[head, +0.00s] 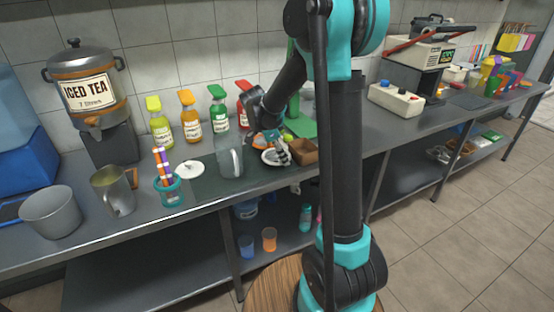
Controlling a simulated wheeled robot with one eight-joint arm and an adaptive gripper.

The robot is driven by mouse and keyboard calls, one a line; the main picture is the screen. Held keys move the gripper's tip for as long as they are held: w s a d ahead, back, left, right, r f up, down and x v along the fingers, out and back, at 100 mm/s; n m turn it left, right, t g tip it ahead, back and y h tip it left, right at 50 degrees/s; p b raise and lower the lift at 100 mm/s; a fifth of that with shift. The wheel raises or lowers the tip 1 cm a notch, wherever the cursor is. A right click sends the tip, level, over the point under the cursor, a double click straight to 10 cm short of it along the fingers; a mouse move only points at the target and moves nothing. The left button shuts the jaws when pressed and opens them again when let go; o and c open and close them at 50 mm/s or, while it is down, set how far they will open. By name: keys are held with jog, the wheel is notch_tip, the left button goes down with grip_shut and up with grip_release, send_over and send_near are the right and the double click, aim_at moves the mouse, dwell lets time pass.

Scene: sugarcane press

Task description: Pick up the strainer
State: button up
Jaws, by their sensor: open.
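A small round pale dish-like thing (268,158) lies on the dark mat beside the wooden box. It may be the strainer, but it is small and partly covered by my gripper, so I cannot tell for sure. My gripper (281,152) reaches down over the counter, right at this pale thing. It is open. Whether its fingers touch the thing cannot be seen.
A clear pitcher (230,161) stands just left of my gripper, and a brown wooden box (304,152) is close on its right. Several sauce bottles line the wall behind.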

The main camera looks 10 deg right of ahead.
jog(key=shift+f, duration=0.15)
grip_shut()
dwell(0.4)
